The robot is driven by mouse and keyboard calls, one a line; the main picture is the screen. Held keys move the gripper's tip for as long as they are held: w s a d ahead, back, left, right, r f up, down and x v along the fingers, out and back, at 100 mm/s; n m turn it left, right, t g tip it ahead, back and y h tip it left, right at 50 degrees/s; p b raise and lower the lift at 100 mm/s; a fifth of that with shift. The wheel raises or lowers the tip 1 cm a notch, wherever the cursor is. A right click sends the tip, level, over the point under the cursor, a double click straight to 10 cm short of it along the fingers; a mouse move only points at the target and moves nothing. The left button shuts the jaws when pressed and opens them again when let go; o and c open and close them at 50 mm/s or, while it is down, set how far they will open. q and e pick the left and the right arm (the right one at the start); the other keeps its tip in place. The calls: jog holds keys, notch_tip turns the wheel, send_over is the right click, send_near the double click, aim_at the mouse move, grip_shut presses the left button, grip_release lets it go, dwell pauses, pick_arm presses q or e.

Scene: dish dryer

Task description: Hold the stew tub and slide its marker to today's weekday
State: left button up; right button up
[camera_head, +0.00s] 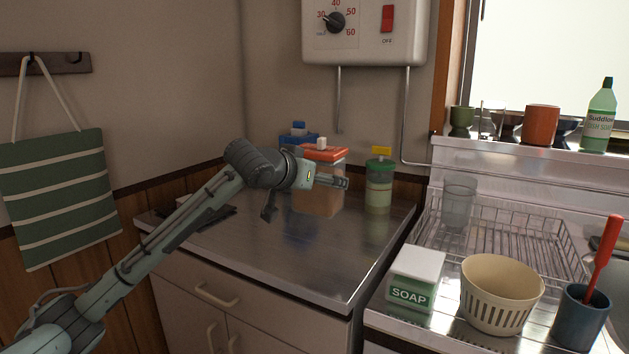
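A clear tub with an orange lid and orange-brown contents (320,202) stands at the back of the steel counter, probably the stew tub; no readable label shows. A small white piece (321,143) sits on its lid; I cannot tell whether it is the marker, and no weekday marks are readable. My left gripper (307,200) is in front of this tub, its fingers spread wide, one pointing right across the tub's upper part and one pointing down at its left. It looks open and empty; contact with the tub cannot be told. My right gripper is out of view.
A green-lidded tub (379,190) with a yellow top piece stands to the right, and a blue-lidded tub (298,133) behind left. A dark flat object (208,217) lies at left. The counter front (320,275) is clear. A soap box (415,277) and dish rack (500,225) stand right.

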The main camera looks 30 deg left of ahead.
pick_arm(q)
jog(key=shift+f+b, duration=2.2)
jog(key=shift+f, duration=2.75)
jog(key=shift+f, duration=0.35)
